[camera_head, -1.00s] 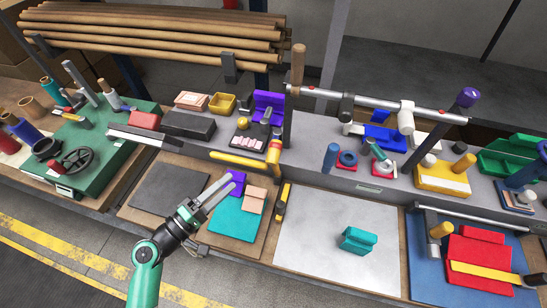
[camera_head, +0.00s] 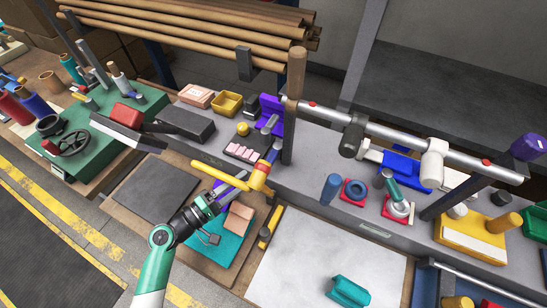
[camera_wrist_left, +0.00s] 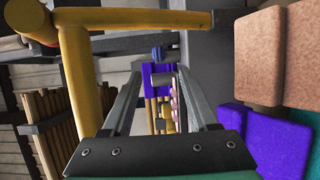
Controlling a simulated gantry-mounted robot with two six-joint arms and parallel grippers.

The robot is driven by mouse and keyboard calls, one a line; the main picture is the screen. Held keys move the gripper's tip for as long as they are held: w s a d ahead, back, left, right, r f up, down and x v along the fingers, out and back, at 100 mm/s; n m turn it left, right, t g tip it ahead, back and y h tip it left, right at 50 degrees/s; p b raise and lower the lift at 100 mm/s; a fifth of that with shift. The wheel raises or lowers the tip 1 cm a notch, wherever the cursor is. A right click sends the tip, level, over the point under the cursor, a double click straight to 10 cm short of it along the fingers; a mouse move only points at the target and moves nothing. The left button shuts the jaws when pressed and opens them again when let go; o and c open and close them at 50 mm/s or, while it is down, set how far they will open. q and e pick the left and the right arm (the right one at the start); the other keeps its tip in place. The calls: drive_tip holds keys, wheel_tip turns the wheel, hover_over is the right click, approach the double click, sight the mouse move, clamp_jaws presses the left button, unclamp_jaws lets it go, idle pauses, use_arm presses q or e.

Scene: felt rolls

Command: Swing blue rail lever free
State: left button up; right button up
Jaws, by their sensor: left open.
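My left gripper (camera_head: 238,184) is open, with its fingers pointing up and right toward the yellow bar (camera_head: 218,174) and its orange end (camera_head: 259,177). In the left wrist view its two fingers (camera_wrist_left: 155,88) are apart, with nothing visibly held. Beyond them are the purple bracket (camera_wrist_left: 150,82) and a small blue knob (camera_wrist_left: 157,52). In the head view a short blue piece (camera_head: 273,151) rises from the orange end, and a blue block (camera_head: 404,168) lies below the silver rail (camera_head: 400,133). I cannot tell which blue part is the lever. My right gripper is out of view.
The yellow bar also crosses close to the fingers in the left wrist view (camera_wrist_left: 76,75). A wooden-topped post (camera_head: 295,75) stands right of the purple bracket. Felt pieces (camera_head: 240,215) lie below the gripper. The pale board (camera_head: 310,250) is mostly clear.

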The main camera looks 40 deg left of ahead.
sight(270, 161)
use_arm(q)
drive_tip(key=w, duration=0.7)
drive_tip(key=w+d, duration=0.1)
drive_tip(key=w, duration=0.3)
drive_tip(key=shift+r, duration=0.1)
clamp_jaws()
idle(0.9)
